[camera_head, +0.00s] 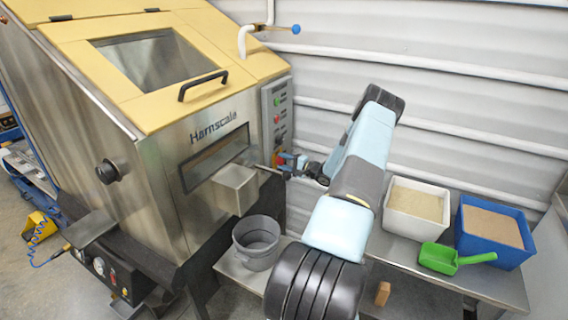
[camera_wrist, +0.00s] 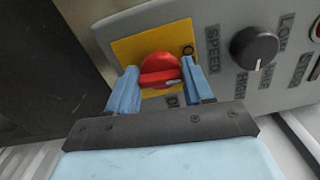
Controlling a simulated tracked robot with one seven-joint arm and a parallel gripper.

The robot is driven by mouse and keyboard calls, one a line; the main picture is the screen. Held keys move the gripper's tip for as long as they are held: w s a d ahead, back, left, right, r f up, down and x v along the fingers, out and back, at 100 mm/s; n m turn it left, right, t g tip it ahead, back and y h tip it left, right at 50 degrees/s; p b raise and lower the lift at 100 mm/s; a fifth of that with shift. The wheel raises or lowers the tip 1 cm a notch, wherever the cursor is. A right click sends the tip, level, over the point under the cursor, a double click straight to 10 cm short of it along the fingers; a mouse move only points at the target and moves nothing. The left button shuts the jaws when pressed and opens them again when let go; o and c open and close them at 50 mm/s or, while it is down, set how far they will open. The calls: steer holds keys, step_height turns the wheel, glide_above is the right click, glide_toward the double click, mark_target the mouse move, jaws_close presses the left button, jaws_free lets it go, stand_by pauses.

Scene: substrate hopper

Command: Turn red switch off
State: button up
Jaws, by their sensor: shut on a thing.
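The red switch (camera_wrist: 160,71) is a round rotary knob with a raised grip bar, on a yellow plate (camera_wrist: 128,50) of the grey control panel in the wrist view. Its bar lies roughly level across the picture. My gripper (camera_wrist: 162,82) has its two blue fingers at the left and right of the knob, shut on it. In the head view my gripper (camera_head: 290,162) reaches the panel (camera_head: 277,118) on the right side of the hopper machine. The switch is hard to make out there. Panel lettering near the knob is partly hidden by the fingers.
A black speed knob (camera_wrist: 254,47) sits right of the switch. The steel hopper machine (camera_head: 160,190) has a yellow lid. A grey bucket (camera_head: 257,243), a white bin (camera_head: 416,207), a blue bin (camera_head: 494,230) and a green scoop (camera_head: 440,258) are on the bench. A corrugated wall stands behind.

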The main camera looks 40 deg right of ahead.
steer(key=shift+a+f+n, duration=0.2)
steer(key=shift+a+n, duration=0.1)
steer(key=shift+n, duration=0.3)
steer(key=shift+a+f, duration=0.1)
steer(key=o, duration=1)
steer(key=shift+o, duration=0.2)
steer(key=shift+d, duration=0.2)
steer(key=shift+s+d+r, duration=0.1)
steer(key=shift+s+r, duration=0.05)
steer(key=shift+r, duration=0.05)
steer(key=v, duration=1.3)
steer(key=shift+s, duration=0.3)
steer(key=shift+w, duration=0.1)
